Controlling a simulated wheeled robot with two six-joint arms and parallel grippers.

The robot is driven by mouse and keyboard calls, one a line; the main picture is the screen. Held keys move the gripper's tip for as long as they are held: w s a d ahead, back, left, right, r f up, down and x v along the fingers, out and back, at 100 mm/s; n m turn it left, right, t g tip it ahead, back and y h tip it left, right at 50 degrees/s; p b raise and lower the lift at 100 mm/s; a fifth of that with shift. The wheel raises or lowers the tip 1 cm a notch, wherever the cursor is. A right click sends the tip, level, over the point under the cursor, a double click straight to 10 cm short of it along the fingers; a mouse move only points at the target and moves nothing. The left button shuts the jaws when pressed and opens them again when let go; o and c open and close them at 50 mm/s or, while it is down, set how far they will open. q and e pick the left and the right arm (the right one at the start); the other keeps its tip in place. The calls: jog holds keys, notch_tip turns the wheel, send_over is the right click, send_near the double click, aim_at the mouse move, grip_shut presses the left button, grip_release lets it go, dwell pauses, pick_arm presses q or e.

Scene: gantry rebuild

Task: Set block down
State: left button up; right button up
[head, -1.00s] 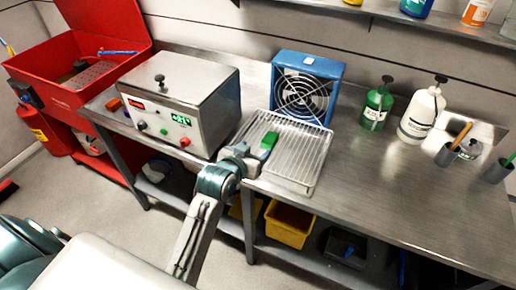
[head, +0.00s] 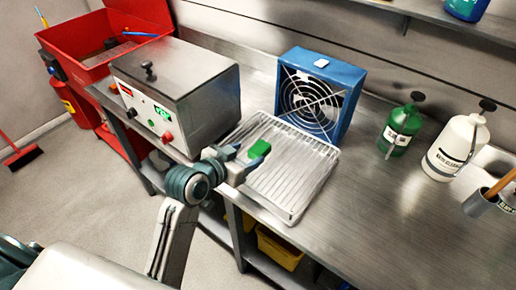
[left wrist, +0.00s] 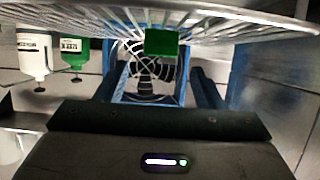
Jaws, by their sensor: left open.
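A green block (head: 259,147) is at the left part of a wire rack tray (head: 300,180) on the steel bench. My left gripper (head: 250,157) is open at the block, low over the rack's left side. In the left wrist view, which is upside down, the block (left wrist: 161,42) sits against the rack (left wrist: 230,20), beyond and between the spread fingers of the gripper (left wrist: 160,75). Whether a finger touches the block cannot be told. My right gripper is not in view.
A blue fan unit (head: 345,82) stands behind the rack. A steel box with displays (head: 180,85) is to the left, and a red basin (head: 85,50) beyond it. A green bottle (head: 402,130) and a white bottle (head: 455,145) stand right.

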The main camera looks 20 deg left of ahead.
aim_at(259, 148)
pick_arm(q)
jog(key=shift+w+d+f, duration=0.15)
jog(key=shift+w+d, duration=0.1)
jog(key=shift+w, duration=0.3)
jog(key=shift+w+d+f, duration=0.15)
jog(key=shift+w, duration=0.15)
jog(key=shift+p+x, duration=0.6)
jog(key=shift+x, duration=0.3)
jog(key=shift+p+x, duration=0.4)
jog(key=shift+x, duration=0.8)
jog(key=shift+w+f, duration=0.35)
jog(key=shift+w, duration=0.05)
jog(key=shift+d, duration=0.1)
jog(key=c, duration=1)
jog(key=shift+c, duration=0.8)
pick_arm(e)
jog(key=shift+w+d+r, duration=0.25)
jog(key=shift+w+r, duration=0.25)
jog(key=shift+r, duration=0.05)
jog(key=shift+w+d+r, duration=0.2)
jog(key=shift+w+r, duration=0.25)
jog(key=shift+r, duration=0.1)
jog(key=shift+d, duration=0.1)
